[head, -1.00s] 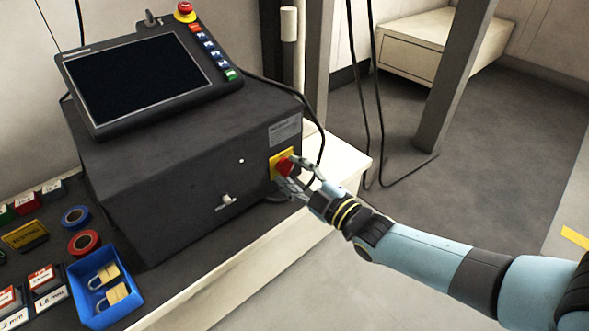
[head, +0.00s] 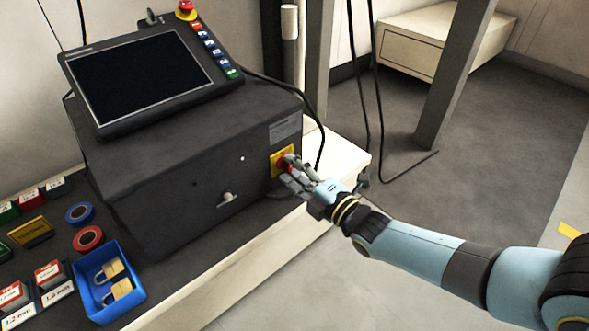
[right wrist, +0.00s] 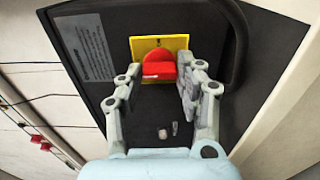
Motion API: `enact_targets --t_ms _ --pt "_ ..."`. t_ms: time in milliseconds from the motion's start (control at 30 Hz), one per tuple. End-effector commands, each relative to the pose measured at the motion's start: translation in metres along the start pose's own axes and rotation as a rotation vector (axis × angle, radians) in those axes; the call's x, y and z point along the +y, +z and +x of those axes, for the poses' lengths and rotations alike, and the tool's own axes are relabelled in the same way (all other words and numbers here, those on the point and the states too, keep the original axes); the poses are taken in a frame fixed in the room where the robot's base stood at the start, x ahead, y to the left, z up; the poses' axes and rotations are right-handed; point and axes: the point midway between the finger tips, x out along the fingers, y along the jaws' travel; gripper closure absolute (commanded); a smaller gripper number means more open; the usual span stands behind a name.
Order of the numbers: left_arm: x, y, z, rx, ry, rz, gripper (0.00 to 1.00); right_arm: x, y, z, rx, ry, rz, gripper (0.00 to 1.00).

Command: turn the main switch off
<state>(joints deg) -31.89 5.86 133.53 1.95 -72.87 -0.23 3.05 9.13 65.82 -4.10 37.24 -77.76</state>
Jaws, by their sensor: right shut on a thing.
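The main switch is a red rotary knob (head: 282,166) on a yellow plate (head: 276,156), on the front of the dark control cabinet (head: 170,190) near its right edge. My right gripper (head: 288,171) is at the knob, its fingers partly hiding it in the head view. In the right wrist view, the red knob (right wrist: 160,66) sits between the two fingers of my right gripper (right wrist: 163,78), in front of the yellow plate (right wrist: 143,46). The gripper is shut on the knob. The knob's exact angle is hard to read. My left gripper is not in view.
A tilted screen panel (head: 140,80) with a red emergency button (head: 186,8) tops the cabinet. A small toggle (head: 226,198) sits left of the switch. A blue tray (head: 88,298) with padlocks stands at lower left.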

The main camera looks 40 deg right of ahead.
Motion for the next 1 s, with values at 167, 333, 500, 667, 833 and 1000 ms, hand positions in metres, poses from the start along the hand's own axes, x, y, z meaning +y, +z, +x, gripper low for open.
enact_targets --t_ms 167,333,500,667,833,1000 --pt "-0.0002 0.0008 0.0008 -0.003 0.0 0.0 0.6 -0.0019 -0.0003 -0.0012 0.0 -0.004 -0.015 0.96" --pt "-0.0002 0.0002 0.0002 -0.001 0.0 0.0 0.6 -0.002 -0.0003 -0.0013 0.0 -0.005 -0.017 0.96" --pt "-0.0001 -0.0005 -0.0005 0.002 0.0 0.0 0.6 -0.0021 -0.0004 -0.0014 0.0 -0.005 -0.017 0.96" --pt "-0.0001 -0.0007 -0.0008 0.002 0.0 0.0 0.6 -0.0016 -0.0003 -0.0011 0.0 -0.004 -0.016 0.43" --pt "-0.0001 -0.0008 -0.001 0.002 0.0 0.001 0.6 -0.0009 -0.0002 -0.0006 0.0 -0.002 -0.016 0.4" --pt "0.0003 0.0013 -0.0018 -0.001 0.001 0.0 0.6 -0.0009 -0.0001 -0.0039 0.0 -0.002 -0.016 0.4"
